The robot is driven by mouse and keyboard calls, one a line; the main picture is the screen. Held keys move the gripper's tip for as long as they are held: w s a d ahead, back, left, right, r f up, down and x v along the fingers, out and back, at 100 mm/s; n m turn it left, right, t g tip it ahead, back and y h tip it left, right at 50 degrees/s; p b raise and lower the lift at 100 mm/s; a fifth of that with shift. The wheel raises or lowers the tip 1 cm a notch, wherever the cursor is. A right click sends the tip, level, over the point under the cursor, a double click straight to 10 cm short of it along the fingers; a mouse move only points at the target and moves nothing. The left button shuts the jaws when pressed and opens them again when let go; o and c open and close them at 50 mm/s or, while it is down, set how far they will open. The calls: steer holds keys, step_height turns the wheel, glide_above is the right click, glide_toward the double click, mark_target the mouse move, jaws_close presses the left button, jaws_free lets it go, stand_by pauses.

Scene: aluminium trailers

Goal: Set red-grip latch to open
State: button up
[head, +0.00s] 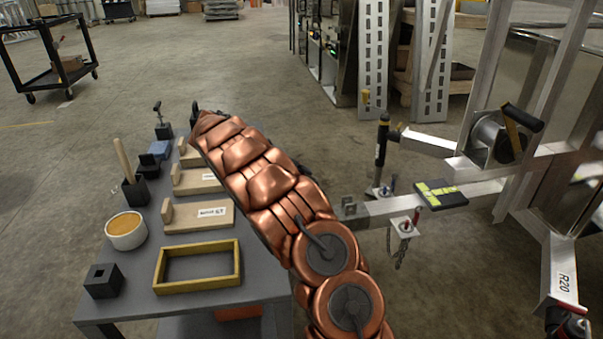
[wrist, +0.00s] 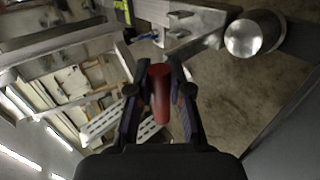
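A red cylindrical grip (wrist: 160,93), which looks like the red-grip latch's handle, stands between the two fingers of my gripper (wrist: 160,72) in the wrist view. The fingertips sit close on both sides of it and appear shut on it. The rest of the latch cannot be made out. In the head view my copper arm hides my gripper and this grip. Another small red part (head: 416,216) shows on a light plate beside the trailer tongue (head: 385,209); I cannot tell whether it is the same one.
The tongue bears a yellow-green marked dark block (head: 441,194), and a jack post (head: 381,142) stands behind it. A winch (head: 497,138) is at right. The grey table (head: 200,313) at left holds a yellow frame (head: 197,285), wooden pieces and a bowl (head: 126,231). Open floor lies behind.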

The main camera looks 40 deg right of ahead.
steer(key=o, duration=0.5)
steer(key=shift+a+f, duration=0.1)
steer(key=shift+a, duration=0.05)
steer(key=v, duration=1)
steer(key=shift+w+a, duration=0.15)
steer(key=shift+w+a+r, duration=0.3)
steer(key=shift+a+r, duration=0.2)
